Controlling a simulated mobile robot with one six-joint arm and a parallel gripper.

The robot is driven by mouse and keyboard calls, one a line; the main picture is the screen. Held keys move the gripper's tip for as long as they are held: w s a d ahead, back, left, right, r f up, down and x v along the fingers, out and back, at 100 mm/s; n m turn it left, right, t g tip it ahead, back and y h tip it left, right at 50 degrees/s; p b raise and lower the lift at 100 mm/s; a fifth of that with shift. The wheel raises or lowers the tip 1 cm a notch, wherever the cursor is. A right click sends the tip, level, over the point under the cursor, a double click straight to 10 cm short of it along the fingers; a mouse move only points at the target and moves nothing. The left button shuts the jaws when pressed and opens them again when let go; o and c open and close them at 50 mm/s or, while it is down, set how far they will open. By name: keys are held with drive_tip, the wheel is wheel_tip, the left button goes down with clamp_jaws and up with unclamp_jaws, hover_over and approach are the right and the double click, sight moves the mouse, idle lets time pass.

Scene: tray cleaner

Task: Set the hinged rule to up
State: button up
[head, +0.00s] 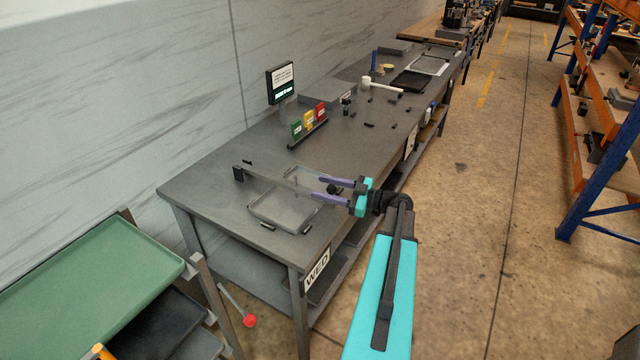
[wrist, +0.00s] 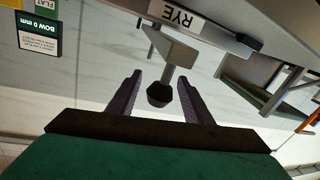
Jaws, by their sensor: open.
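The hinged rule (head: 275,178) is a thin grey bar lying low across the grey tray (head: 262,222), from a dark block (head: 238,173) at the left toward my gripper. In the wrist view the end of the rule (wrist: 170,47) carries a short stem and a dark knob (wrist: 160,95). My gripper (head: 317,188) is open, with its purple fingers on either side of the knob. In the wrist view the knob sits between the fingers (wrist: 159,77), with a gap visible on both sides.
A small display (head: 281,83) stands at the bench's wall side, near green, yellow and red cards (head: 309,120). A white-headed mallet (head: 380,86) and small dark pieces lie farther along. A green tray (head: 90,275) stands at the left. The aisle floor at right is open.

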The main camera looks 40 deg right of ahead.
drive_tip(key=shift+x, duration=0.9)
clamp_jaws()
